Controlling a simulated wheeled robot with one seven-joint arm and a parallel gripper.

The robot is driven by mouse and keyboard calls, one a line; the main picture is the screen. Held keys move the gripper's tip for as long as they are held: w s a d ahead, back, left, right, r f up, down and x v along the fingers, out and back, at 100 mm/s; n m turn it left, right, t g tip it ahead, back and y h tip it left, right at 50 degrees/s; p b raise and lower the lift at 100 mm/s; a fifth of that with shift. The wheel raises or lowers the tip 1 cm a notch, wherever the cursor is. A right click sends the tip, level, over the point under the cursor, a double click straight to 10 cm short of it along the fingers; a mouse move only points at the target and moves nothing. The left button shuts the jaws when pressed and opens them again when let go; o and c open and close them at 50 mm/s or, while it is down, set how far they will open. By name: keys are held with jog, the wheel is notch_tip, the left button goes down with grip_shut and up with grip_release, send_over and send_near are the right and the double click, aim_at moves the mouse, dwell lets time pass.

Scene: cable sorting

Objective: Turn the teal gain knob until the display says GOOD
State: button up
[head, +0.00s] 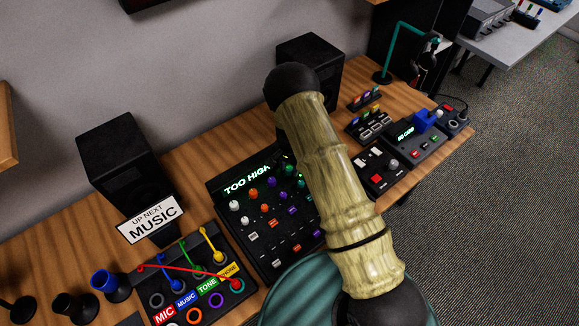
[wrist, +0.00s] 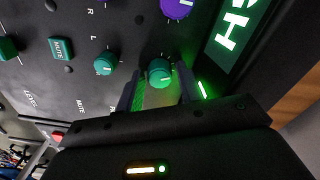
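The mixer (head: 300,246) is a black panel on the desk. Its display (head: 247,181) reads TOO HIGH in green; part of the display (wrist: 237,30) also shows in the wrist view. A round teal knob (wrist: 158,72) with a pale pointer mark stands between the two fingers of my gripper (wrist: 160,84). The fingers flank it with slim gaps, so they look open around it. A second teal knob (wrist: 105,63) sits to the left, outside the fingers. In the head view my arm hides the gripper and part of the panel.
Purple knobs (wrist: 176,7) and a MUTE button (wrist: 61,49) are near the gripper. A patch box (head: 190,290) with coloured cables stands left of the mixer. Speakers (head: 118,160) stand behind, and a device reading NO CARD (head: 405,133) is at the right.

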jog(key=c, duration=0.6)
jog(key=shift+f+n+b, duration=0.15)
jog(key=shift+n+b, duration=0.6)
jog(key=shift+n, duration=0.25)
jog(key=shift+c, duration=0.2)
jog(key=n+b, duration=0.1)
jog(key=n, duration=0.1)
jog(key=shift+r+n, duration=0.2)
jog(key=shift+n, duration=0.2)
jog(key=o, duration=1)
